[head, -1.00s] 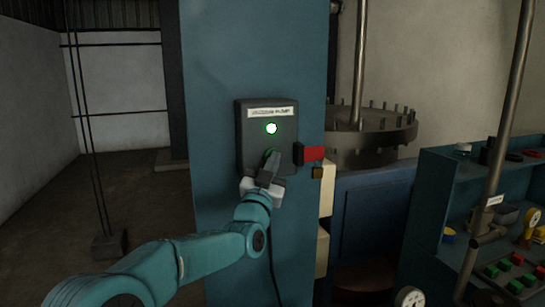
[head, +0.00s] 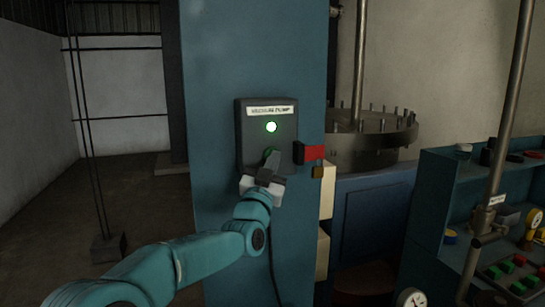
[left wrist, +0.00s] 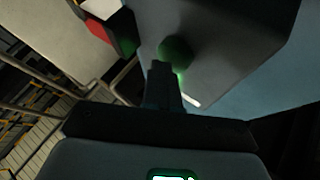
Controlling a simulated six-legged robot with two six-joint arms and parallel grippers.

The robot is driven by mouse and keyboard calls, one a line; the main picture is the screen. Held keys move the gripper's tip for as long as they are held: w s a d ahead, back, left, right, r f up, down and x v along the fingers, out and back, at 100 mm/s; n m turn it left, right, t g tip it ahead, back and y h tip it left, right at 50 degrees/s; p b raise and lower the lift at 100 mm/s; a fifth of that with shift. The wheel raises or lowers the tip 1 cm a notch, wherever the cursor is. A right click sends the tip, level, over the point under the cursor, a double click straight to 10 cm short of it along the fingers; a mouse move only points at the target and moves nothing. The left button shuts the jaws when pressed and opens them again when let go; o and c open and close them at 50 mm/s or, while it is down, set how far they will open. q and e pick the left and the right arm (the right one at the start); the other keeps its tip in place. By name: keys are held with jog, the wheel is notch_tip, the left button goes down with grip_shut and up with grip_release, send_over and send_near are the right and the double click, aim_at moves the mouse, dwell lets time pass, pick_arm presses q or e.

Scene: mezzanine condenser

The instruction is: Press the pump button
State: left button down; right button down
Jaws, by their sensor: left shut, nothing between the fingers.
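The pump control box (head: 252,118) is dark grey with a white label and is mounted on a blue column. Its round indicator lamp (head: 271,127) glows greenish white. The green pump button (head: 268,151) is below the lamp, partly hidden behind my fingers. My left gripper (head: 270,158) is shut and empty, with its fingertips at the button. In the left wrist view the fingertips (left wrist: 161,66) overlap the lower edge of the green button (left wrist: 176,50); I cannot tell whether it is pushed in. My right gripper is not in view.
The blue column (head: 215,60) fills the middle. A flanged metal vessel (head: 375,135) and a teal bench (head: 430,200) stand to the right. Open floor lies left.

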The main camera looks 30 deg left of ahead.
pick_arm(q)
jog(key=s+d+b, duration=0.4)
jog(key=shift+d, duration=0.25)
dwell(0.7)
